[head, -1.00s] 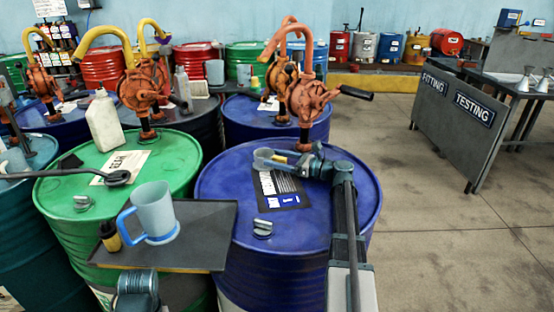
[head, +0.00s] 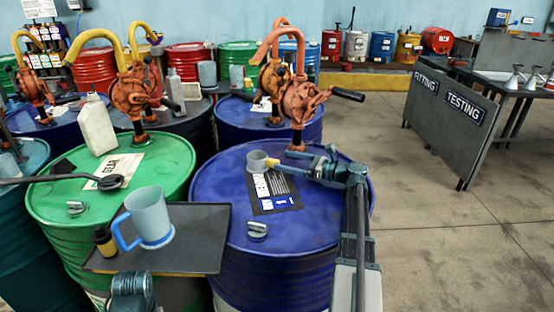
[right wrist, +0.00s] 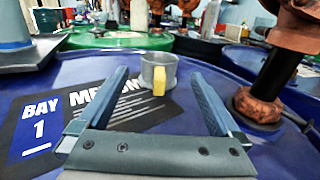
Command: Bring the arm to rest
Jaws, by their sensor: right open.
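A small grey mug (head: 257,161) with a yellow handle stands upright on the blue drum (head: 230,178), beside a black label sheet (head: 275,192). My right gripper (head: 286,166) is low over the drum top, just right of the mug, with its fingers pointing at it. In the right wrist view the two fingers are spread wide and empty. The mug (right wrist: 158,74) stands just beyond the fingertips, its yellow handle facing me, apart from the fingers as far as I can tell.
A rusty hand pump (head: 298,102) rises from the drum behind my right gripper; its base (right wrist: 258,105) is close to the right finger. A light-blue jug (head: 150,213) stands on a dark tray (head: 195,255). The floor on the right is clear.

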